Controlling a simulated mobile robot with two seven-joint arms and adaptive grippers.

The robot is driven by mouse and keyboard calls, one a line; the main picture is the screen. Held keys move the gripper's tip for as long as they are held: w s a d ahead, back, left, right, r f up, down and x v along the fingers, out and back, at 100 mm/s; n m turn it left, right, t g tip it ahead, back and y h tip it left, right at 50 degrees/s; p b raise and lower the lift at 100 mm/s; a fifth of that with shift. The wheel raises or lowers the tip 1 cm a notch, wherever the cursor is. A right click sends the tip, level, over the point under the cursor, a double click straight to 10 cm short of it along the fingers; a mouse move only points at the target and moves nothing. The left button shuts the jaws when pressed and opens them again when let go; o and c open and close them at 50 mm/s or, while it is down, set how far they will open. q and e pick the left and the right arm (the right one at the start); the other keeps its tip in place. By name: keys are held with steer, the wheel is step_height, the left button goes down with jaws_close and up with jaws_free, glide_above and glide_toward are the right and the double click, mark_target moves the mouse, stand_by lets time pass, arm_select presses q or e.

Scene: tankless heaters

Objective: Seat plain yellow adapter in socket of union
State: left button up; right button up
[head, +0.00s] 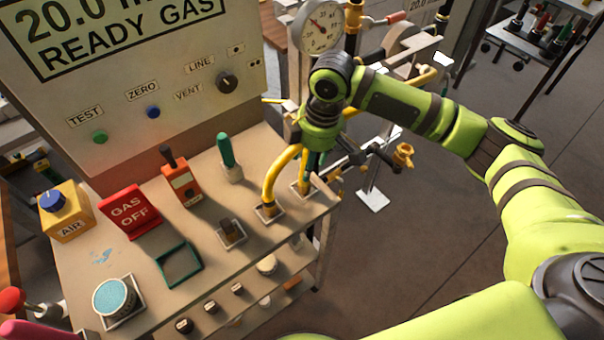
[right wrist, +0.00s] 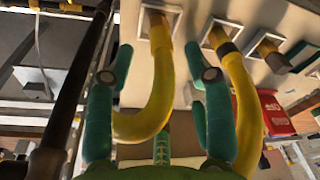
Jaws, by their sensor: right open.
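The plain yellow adapter (right wrist: 154,105) is a curved tube with one end in a square holder on the bench; only its lower end (head: 304,186) shows clearly in the head view. My right gripper (right wrist: 158,53) is open, with its green fingers on either side of the adapter. In the head view this gripper (head: 314,163) points down at the bench's right edge and hides part of the adapter. A brass-coloured fitting (head: 404,154) sits on dark piping to the right; I cannot tell whether it is the union. My left gripper is out of view.
A second yellow tube with a black band (right wrist: 240,95) stands close beside the right gripper. The bench (head: 215,265) also holds a green-handled tool (head: 227,155) and a red GAS OFF sign (head: 133,210). A gauge (head: 321,27) stands behind my right wrist.

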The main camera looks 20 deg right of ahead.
steer(key=shift+s+a+f, duration=0.15)
steer(key=shift+f, duration=0.25)
steer(key=f, duration=0.1)
steer(key=f+p, duration=0.1)
steer(key=f, duration=0.1)
steer(key=shift+a+f, duration=0.25)
steer(key=shift+f, duration=0.05)
steer(key=shift+w+f+p, duration=0.25)
steer(key=shift+f+p, duration=0.05)
steer(key=shift+f, duration=0.05)
steer(key=shift+a+f, duration=0.1)
steer(key=shift+f, duration=0.1)
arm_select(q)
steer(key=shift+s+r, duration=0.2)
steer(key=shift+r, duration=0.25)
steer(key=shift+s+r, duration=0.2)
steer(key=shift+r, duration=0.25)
arm_select(e)
jaws_close()
